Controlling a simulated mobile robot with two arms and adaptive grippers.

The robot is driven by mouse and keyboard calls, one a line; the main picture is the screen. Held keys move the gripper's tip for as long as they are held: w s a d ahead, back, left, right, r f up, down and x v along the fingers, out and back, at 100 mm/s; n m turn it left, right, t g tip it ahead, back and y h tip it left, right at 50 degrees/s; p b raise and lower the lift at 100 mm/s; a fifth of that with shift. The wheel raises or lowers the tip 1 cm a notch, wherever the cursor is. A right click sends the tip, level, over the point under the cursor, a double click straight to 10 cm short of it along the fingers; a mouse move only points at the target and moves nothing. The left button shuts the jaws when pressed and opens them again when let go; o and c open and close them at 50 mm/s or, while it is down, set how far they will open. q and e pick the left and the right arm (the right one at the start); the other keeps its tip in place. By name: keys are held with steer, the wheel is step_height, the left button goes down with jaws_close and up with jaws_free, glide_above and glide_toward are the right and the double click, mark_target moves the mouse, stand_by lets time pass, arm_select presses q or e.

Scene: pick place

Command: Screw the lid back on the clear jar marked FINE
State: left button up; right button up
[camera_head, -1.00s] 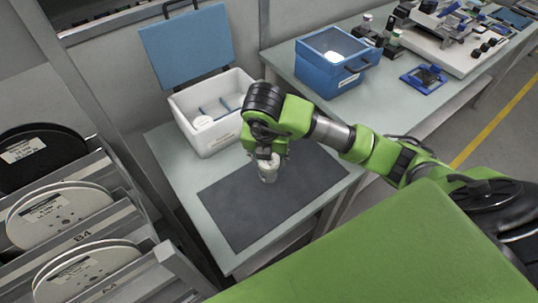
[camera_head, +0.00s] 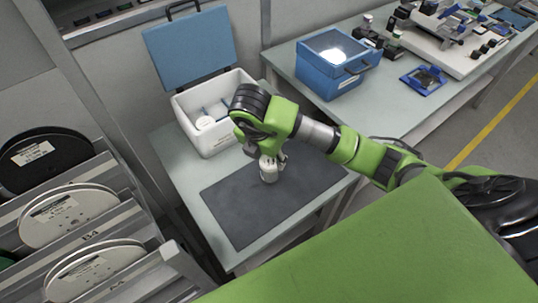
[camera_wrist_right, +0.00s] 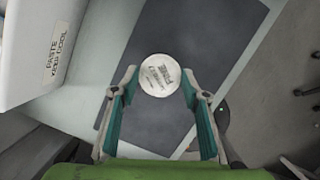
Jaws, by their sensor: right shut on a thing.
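The jar (camera_head: 269,174) stands upright on the dark mat, small and pale in the head view. Its round white lid (camera_wrist_right: 160,75), with printed text seemingly ending in FINE, faces up in the wrist view and hides the body below. My right gripper (camera_head: 270,158) is above the jar, pointing down. In the wrist view, the teal-padded fingers of my right gripper (camera_wrist_right: 160,82) are on either side of the lid, shut on it. The lid appears on the jar's top; how far it is threaded cannot be told. My left gripper is not in view.
The grey mat (camera_head: 235,210) is otherwise clear. A white box (camera_head: 218,141) with an open blue lid (camera_head: 190,47) stands behind, holding white containers. A blue case (camera_head: 335,68) is on the right table. A reel rack (camera_head: 110,215) borders the left.

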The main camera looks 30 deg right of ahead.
steer(key=m+p, duration=0.2)
steer(key=shift+w+r+m+g, duration=0.1)
steer(key=shift+r+m+g, duration=0.1)
steer(key=shift+m+g, duration=0.1)
steer(key=shift+f+m, duration=0.2)
steer(key=shift+m, duration=0.3)
steer(key=shift+r+p, duration=0.1)
steer(key=shift+p, duration=0.25)
steer(key=shift+r+m+g+p, duration=0.1)
steer(key=shift+m+g+p, duration=0.2)
steer(key=shift+m+p, duration=0.35)
steer(key=shift+w+m+g+p, duration=0.1)
steer(key=shift+m+g+p, duration=0.3)
steer(key=shift+m, duration=0.95)
steer(key=shift+f, duration=0.2)
